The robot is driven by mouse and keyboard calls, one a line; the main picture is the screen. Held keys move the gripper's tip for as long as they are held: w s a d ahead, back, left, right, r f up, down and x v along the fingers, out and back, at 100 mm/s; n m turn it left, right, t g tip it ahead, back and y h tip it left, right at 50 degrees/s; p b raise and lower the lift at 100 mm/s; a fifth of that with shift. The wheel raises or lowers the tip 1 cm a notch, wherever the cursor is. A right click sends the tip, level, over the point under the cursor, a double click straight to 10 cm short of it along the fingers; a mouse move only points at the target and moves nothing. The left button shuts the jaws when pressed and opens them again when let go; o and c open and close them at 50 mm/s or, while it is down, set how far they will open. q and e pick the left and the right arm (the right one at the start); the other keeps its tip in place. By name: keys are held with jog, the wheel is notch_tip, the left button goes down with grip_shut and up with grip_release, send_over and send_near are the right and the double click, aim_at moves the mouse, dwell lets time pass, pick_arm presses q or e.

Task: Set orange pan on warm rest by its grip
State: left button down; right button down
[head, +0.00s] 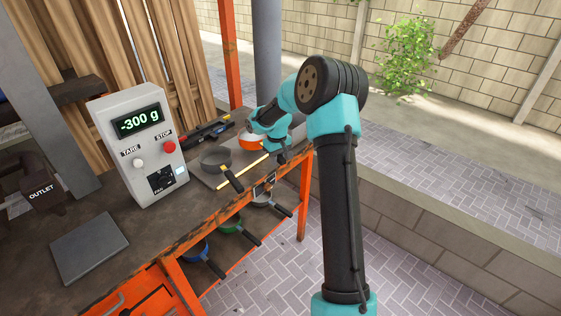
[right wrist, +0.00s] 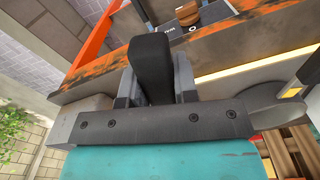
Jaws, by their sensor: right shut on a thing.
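The orange pan (head: 251,144) is at the far right end of the workbench, partly hidden by my right gripper (head: 272,132). In the right wrist view, my right gripper (right wrist: 153,92) is shut on a thick black grip (right wrist: 152,60), which I take as the pan's handle. I cannot tell whether the pan touches the bench. A dark grey pan (head: 216,157) sits nearer, its handle pointing to the front edge. My left gripper is not in view.
A scale box (head: 137,145) reading -300 g stands left, with a flat grey plate (head: 90,248) in front. A yellow strip (head: 243,172) lies by the grey pan. Blue (head: 195,251) and green (head: 231,226) pans are below the bench. An orange post (head: 230,50) rises behind.

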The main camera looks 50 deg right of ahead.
jog(key=shift+w+d+f, duration=0.1)
jog(key=shift+w+d, duration=0.15)
jog(key=shift+w, duration=0.7)
jog(key=shift+w+d, duration=0.2)
jog(key=shift+w, duration=0.75)
jog(key=shift+s+f, duration=0.1)
jog(key=shift+f, duration=1.15)
jog(key=c, duration=0.8)
grip_release()
jog(key=shift+f, duration=0.1)
notch_tip(320, 180, up, 18)
jog(key=shift+f, duration=0.2)
jog(key=shift+f, duration=0.1)
